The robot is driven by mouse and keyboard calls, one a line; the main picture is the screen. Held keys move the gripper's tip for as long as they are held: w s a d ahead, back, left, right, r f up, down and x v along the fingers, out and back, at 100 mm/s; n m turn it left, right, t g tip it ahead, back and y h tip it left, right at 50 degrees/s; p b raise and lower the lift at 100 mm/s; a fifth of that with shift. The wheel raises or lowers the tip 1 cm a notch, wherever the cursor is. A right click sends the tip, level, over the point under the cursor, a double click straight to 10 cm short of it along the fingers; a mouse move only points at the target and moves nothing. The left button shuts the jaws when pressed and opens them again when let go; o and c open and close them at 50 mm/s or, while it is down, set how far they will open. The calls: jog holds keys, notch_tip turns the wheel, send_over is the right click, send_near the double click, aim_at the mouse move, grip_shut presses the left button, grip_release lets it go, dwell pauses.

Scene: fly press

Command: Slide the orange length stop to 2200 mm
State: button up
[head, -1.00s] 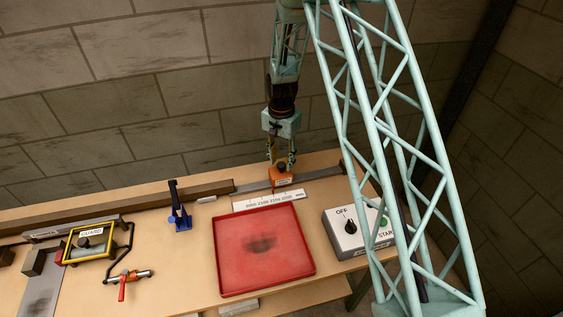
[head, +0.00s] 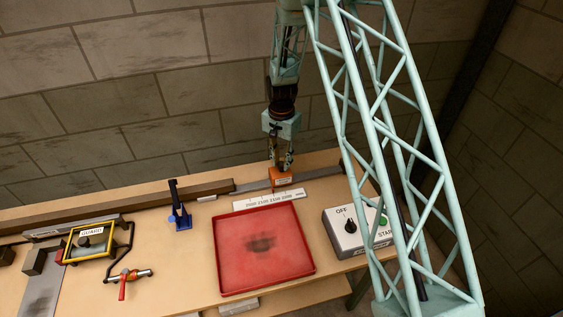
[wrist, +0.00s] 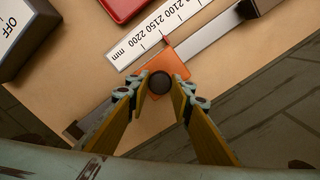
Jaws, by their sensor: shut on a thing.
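The orange length stop (head: 282,181) sits on a grey rail (head: 322,173) at the back right of the bench. In the wrist view the stop (wrist: 164,67) has a round dark knob (wrist: 160,83) on top. Its small red pointer (wrist: 166,41) lies at the edge of the white mm scale (wrist: 150,38), close to the 2150 mark; the 2200 mark is to the lower left. My gripper (head: 282,167) comes down from above. In the wrist view its yellow fingers (wrist: 160,81) are on either side of the knob, shut on it.
A red tray (head: 300,236) lies in front of the scale. A grey switch box (head: 345,240) with OFF and START stands to its right. A blue upright clamp (head: 180,212) and a brown bar (head: 130,205) are to the left. The rail continues free past the stop on the right.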

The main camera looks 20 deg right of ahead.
jog(key=shift+d+b, duration=1.2)
jog(key=shift+d, duration=1.3)
jog(key=o, duration=1.2)
jog(key=shift+c, duration=0.2)
jog(key=shift+r, duration=0.2)
notch_tip(320, 180, up, 12)
jog(key=shift+f, duration=0.15)
